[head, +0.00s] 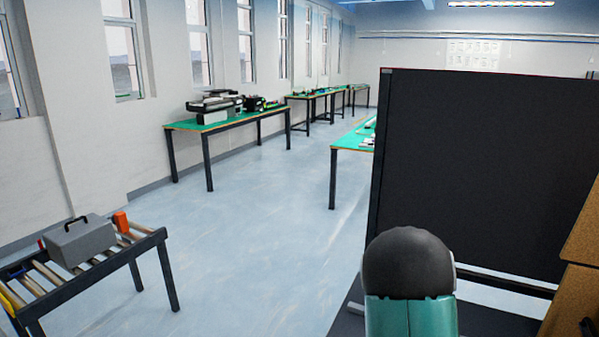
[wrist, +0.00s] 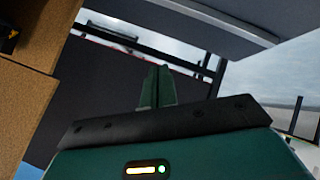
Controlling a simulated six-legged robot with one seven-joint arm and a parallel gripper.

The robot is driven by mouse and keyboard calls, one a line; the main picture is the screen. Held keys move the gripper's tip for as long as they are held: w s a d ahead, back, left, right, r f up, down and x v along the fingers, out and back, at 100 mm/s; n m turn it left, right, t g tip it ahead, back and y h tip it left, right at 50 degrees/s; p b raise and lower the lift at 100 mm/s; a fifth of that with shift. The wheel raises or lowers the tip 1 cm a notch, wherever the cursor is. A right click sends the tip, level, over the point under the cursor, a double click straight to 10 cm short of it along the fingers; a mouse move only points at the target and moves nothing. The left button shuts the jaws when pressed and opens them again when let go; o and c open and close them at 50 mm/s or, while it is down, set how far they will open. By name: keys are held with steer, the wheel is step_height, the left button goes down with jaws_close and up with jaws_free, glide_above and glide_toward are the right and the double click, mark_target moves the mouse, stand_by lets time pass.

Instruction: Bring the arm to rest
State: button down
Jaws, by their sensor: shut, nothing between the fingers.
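My gripper (wrist: 157,72) shows in the wrist view, with its two dark green fingers together and nothing held between them. In the head view only a rounded black and teal part of my arm shows at the bottom right; the gripper itself is not visible there. The arm part stands in front of a large dark panel (head: 485,160).
Brown boxes (head: 575,270) stand at the right edge, also in the wrist view (wrist: 30,50). A roller conveyor (head: 150,240) with a grey toolbox (head: 78,243) is at the left. Green-topped tables (head: 240,121) line the wall. The floor (head: 250,240) between is clear.

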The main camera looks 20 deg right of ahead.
steer(key=a+r+n+t+y, duration=0.1)
steer(key=a+r+y, duration=0.1)
steer(key=a+r, duration=0.5)
steer(key=a+r+t+y, duration=0.1)
steer(key=a+r+y, duration=0.2)
steer(key=a, duration=0.7)
steer(key=a+r+n+y, duration=0.1)
steer(key=a+r+y, duration=0.1)
steer(key=a+r, duration=0.5)
steer(key=s+a+r+n+y, duration=0.1)
steer(key=s+a+r, duration=0.2)
steer(key=s+a, duration=0.5)
steer(key=s+a+r+n+g+y, duration=0.1)
steer(key=s+a+r, duration=0.2)
steer(key=s+a, duration=0.6)
steer(key=shift+s+a+g, duration=0.2)
steer(key=shift+s+g, duration=0.1)
steer(key=shift+s, duration=0.7)
steer(key=shift+d, duration=0.25)
